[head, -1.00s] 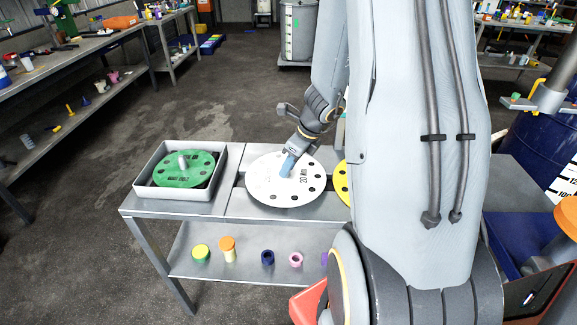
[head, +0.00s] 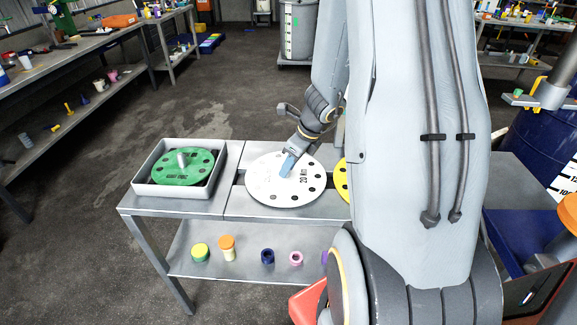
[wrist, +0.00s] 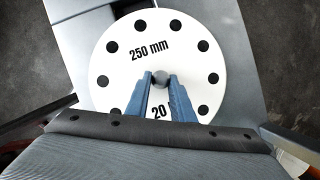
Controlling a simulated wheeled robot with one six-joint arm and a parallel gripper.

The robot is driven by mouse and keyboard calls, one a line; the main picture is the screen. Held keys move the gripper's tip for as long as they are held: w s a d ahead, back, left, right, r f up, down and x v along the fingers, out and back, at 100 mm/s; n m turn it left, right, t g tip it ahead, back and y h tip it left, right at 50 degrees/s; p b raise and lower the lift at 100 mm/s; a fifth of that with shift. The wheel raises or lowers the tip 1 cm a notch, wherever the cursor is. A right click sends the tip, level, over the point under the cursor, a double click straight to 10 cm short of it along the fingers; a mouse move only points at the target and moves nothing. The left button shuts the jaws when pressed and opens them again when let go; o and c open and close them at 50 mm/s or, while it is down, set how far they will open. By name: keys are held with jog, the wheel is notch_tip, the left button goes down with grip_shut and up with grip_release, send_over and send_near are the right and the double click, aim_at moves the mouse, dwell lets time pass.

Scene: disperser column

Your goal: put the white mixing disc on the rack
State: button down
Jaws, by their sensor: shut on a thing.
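The white mixing disc (head: 262,187) is a round plate with a ring of black holes and the print "250 mm", which shows in the wrist view (wrist: 125,70). It lies or hovers at the middle of the metal table; I cannot tell if it touches. My gripper (head: 287,166) reaches down to the disc's centre. In the wrist view its blue fingers (wrist: 161,80) are shut on the disc's round grey central stub (wrist: 160,78). A rack cannot be made out clearly; dark supports show beside the disc, and my arm hides the table's right part.
A green disc (head: 170,169) lies in a grey tray (head: 142,189) at the table's left. A yellow disc (head: 341,180) is partly hidden behind my arm. Several small coloured parts, such as an orange-topped one (head: 226,242), stand on the lower shelf (head: 210,265).

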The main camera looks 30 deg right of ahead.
aim_at(297, 179)
jog(key=shift+f, duration=0.15)
jog(key=c, duration=1.5)
grip_release()
jog(key=shift+o, duration=0.2)
jog(key=p+v, duration=0.1)
jog(key=v, duration=0.6)
jog(key=shift+s+r, duration=0.2)
jog(key=shift+r, duration=0.15)
jog(key=s+a+r+n+g+h, duration=0.1)
jog(key=s+a+n, duration=0.5)
jog(key=n, duration=0.9)
jog(key=s+a+r+n+g+h, duration=0.1)
jog(key=s+a+n, duration=0.4)
jog(key=a+n, duration=0.6)
jog(key=r+n, duration=0.1)
jog(key=n, duration=0.3)
jog(key=shift+s+r+g, duration=0.35)
jog(key=shift+r+g, duration=0.05)
